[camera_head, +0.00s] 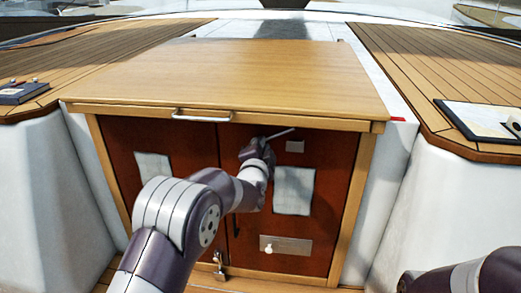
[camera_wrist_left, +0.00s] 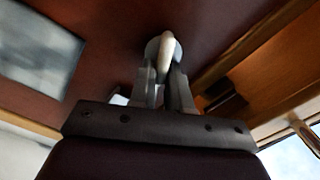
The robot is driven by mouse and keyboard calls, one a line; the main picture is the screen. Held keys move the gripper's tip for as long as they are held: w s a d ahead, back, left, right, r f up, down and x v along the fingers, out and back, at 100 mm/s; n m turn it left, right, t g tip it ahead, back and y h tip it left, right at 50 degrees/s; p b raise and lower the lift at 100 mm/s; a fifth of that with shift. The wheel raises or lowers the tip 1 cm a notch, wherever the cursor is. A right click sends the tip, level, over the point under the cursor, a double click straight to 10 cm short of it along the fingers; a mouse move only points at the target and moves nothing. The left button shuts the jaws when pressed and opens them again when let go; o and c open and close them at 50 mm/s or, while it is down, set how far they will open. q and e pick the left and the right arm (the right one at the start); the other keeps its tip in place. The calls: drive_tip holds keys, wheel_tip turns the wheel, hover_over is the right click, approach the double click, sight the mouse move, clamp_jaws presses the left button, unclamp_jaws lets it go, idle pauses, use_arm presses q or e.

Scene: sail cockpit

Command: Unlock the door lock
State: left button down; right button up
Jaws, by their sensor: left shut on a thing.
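The red-brown cabinet doors (camera_head: 335,180) stand closed beneath a wooden hatch top. My left gripper (camera_head: 262,142) is up against the upper part of the doors, just under the hatch edge. In the left wrist view its fingers (camera_wrist_left: 165,85) are shut on a pale, lever-like piece (camera_wrist_left: 168,50) with a round grey base by the door surface. In the head view a thin pale bar (camera_head: 281,133) sticks out to the upper right of the gripper. My wrist hides part of the door there. Only part of my right arm shows at the lower right; its gripper is out of view.
A metal plate with a white knob (camera_head: 285,246) is low on the right door. A small latch (camera_head: 218,262) is at the doors' bottom. A metal handle (camera_head: 201,115) is on the hatch top's front edge (camera_head: 240,105). White moulded walls flank the cabinet.

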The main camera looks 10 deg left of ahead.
use_arm(q)
drive_tip(key=m, duration=0.2)
drive_tip(key=f+m, duration=0.1)
drive_tip(key=m, duration=0.2)
drive_tip(key=shift+d+b, duration=0.15)
drive_tip(key=shift+b, duration=0.15)
drive_tip(key=shift+m, duration=0.4)
drive_tip(key=c, duration=1.2)
unclamp_jaws()
drive_tip(key=shift+o, duration=0.2)
drive_tip(key=s+b, duration=0.4)
drive_tip(key=s, duration=0.8)
drive_tip(key=shift+s, duration=0.4)
drive_tip(key=shift+d, duration=0.1)
